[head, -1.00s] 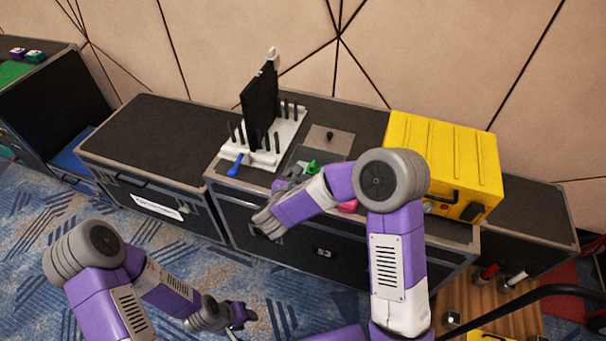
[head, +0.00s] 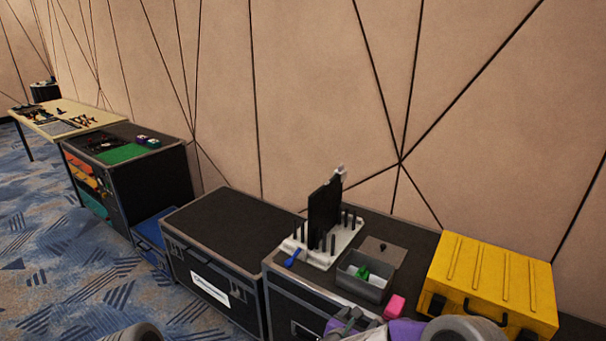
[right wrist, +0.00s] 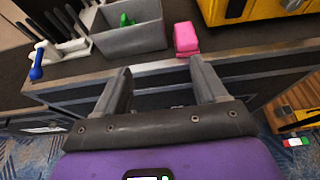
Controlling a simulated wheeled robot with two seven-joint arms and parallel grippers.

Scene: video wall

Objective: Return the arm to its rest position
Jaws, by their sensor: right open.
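My right gripper (right wrist: 160,88) is open and empty in the right wrist view, in front of the edge of the black case. In the head view the right gripper (head: 350,322) shows only in part at the bottom edge, near the case front. Its arm is mostly cut off by the frame. A grey rounded part of my left arm shows at the bottom left of the head view. My left gripper is out of frame.
A black case top (head: 425,240) bears a white rack (head: 345,243) with a dark panel, a grey bin (head: 370,288) with a green item, a pink block (head: 395,307) and a yellow case (head: 490,285). A blue-handled tool (head: 294,257) lies by the rack. Carpet (head: 60,280) is open at left.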

